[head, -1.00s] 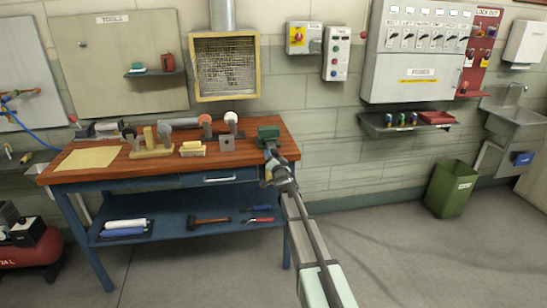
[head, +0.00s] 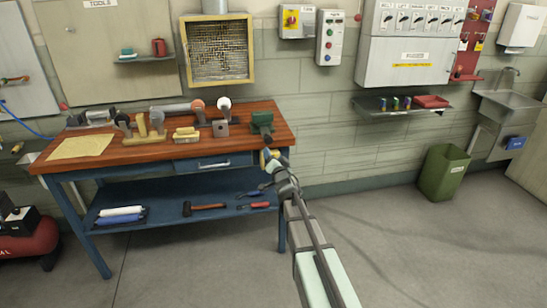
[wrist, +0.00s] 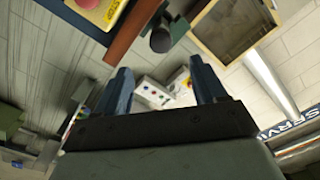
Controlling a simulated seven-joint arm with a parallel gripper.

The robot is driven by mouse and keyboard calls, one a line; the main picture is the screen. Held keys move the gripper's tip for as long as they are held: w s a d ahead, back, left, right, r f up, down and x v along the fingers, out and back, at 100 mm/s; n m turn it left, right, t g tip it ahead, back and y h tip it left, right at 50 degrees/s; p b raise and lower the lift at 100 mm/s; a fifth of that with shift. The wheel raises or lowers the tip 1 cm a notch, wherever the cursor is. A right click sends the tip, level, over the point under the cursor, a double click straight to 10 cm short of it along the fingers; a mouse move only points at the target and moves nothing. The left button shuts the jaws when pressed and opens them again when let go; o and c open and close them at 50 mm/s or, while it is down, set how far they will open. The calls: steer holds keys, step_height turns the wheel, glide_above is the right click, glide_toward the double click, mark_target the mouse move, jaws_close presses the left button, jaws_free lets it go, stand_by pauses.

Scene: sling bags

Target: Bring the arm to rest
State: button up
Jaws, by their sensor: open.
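My gripper (wrist: 163,88) is open, with its two blue fingers apart and nothing between them in the wrist view. In the head view my arm reaches up from the bottom, and its end (head: 270,160) is at the right front corner of the workbench (head: 110,160). The fingers are too small there to make out. The green vise (head: 262,121) stands on the bench just above my arm's end in the picture. I cannot tell whether anything touches.
The bench top holds several tools and a yellow sheet (head: 80,146). A hammer (head: 205,207) and pliers lie on the lower shelf. A green bin (head: 443,172) stands at the right wall. The floor between bench and bin is clear.

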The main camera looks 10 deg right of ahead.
steer(key=s+d+f+n+g+h, duration=0.25)
steer(key=s+f+n+g, duration=0.45)
steer(key=s+f+g, duration=1)
steer(key=s+a+f+g, duration=0.2)
steer(key=s+f, duration=0.8)
steer(key=s, duration=0.6)
steer(key=s+a+f+g+y, duration=0.1)
steer(key=s+a+f+g, duration=0.1)
steer(key=s+f, duration=0.8)
steer(key=s+a+f+n+g+y, duration=0.1)
steer(key=s+f, duration=0.9)
steer(key=s, duration=1.3)
steer(key=a+g, duration=0.1)
steer(key=g, duration=0.1)
steer(key=shift+s+f+g, duration=0.4)
steer(key=shift+y, duration=0.25)
